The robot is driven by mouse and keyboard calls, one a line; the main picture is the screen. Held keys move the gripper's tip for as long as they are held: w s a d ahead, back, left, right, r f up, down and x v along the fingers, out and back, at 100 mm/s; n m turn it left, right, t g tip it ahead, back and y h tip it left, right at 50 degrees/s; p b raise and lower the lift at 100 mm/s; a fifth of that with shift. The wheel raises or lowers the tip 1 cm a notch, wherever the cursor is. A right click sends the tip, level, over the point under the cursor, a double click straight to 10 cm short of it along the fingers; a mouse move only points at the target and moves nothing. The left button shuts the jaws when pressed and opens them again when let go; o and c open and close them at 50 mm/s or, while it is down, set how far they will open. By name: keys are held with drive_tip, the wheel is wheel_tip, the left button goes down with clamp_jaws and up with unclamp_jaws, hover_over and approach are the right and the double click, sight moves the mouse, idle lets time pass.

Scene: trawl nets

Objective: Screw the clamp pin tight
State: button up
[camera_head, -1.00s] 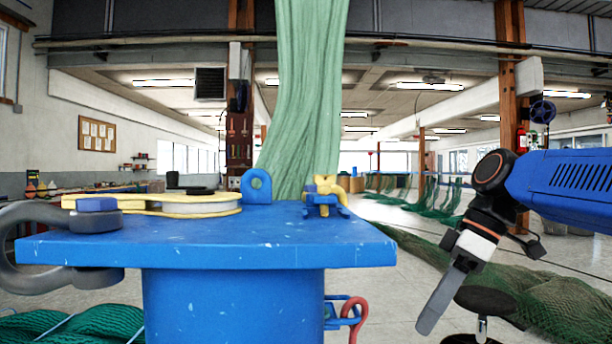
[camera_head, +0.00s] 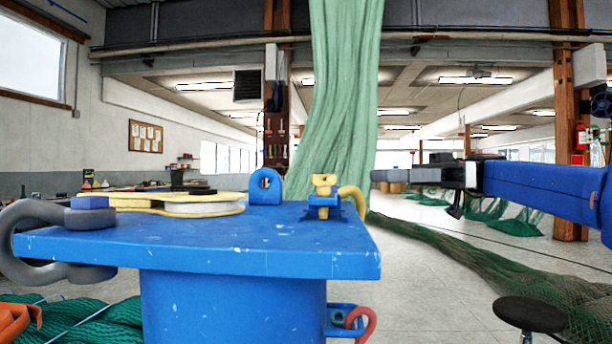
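A yellow clamp piece with a small winged top (camera_head: 324,186) stands upright in a blue bracket at the right rear of the blue table (camera_head: 200,245). I take it for the clamp pin; whether its thread is seated cannot be seen. A yellow curved part (camera_head: 353,199) stands beside it. My gripper (camera_head: 385,175) is to the right of the clamp, at about its height in the picture and apart from it. Its grey fingers point left, level and seen side-on, so their gap is hidden. Nothing shows held in them.
A large grey shackle (camera_head: 30,262) with a blue-headed pin hangs over the table's left edge. A yellow block with a pale sheave (camera_head: 200,208) and a blue eye lug (camera_head: 266,187) are on the table. Green netting (camera_head: 340,90) hangs behind. A black stool (camera_head: 530,314) stands at right.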

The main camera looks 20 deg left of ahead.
sight(324, 180)
drive_tip(key=x, duration=1.7)
drive_tip(key=shift+s+a+r, duration=0.1)
drive_tip(key=shift+s+r, duration=0.05)
drive_tip(key=shift+r, duration=0.1)
clamp_jaws()
